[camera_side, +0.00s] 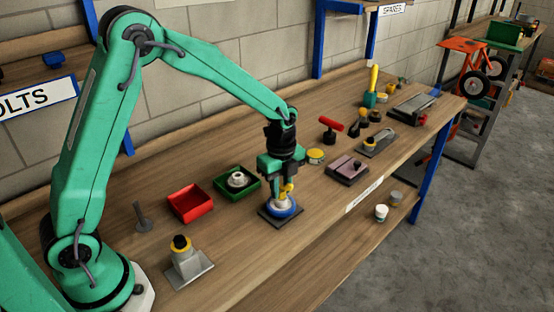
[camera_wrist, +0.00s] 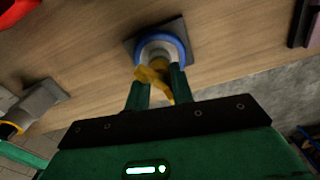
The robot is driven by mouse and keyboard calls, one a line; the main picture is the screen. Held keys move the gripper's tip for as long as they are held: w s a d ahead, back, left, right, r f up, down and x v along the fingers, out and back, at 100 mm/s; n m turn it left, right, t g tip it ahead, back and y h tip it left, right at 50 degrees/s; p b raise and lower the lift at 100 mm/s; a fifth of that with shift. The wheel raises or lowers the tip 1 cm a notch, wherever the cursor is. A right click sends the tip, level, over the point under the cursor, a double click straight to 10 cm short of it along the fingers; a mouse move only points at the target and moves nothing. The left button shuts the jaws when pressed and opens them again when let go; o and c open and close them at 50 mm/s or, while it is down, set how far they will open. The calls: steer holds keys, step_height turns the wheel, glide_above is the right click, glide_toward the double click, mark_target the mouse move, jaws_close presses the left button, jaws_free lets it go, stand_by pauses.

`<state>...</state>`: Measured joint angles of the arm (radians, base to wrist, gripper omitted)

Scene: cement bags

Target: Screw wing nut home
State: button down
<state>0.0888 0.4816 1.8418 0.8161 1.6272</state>
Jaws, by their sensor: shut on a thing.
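The yellow wing nut (camera_side: 287,189) is between the fingers of my gripper (camera_side: 284,194), which is shut on it. The nut sits over a round white fitting with a blue rim (camera_side: 283,211) on a dark square base plate (camera_side: 270,222) on the bench. In the wrist view the wing nut (camera_wrist: 155,75) lies between the green fingers of my gripper (camera_wrist: 154,90), in front of the blue-rimmed fitting (camera_wrist: 178,45). My gripper points down from above. The thread under the nut is hidden, so I cannot tell how far down it sits.
A red tray (camera_side: 190,203) and a green tray with a pale round part (camera_side: 237,183) stand left of the base plate. A grey block with a yellow-black top (camera_side: 187,262) is at the front left. A mauve block (camera_side: 347,169) is to the right.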

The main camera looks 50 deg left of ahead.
mark_target(281, 182)
steer(key=shift+m, duration=0.3)
steer(key=c, duration=1.1)
jaws_free()
steer(key=shift+r, duration=3.85)
steer(key=shift+r, duration=0.1)
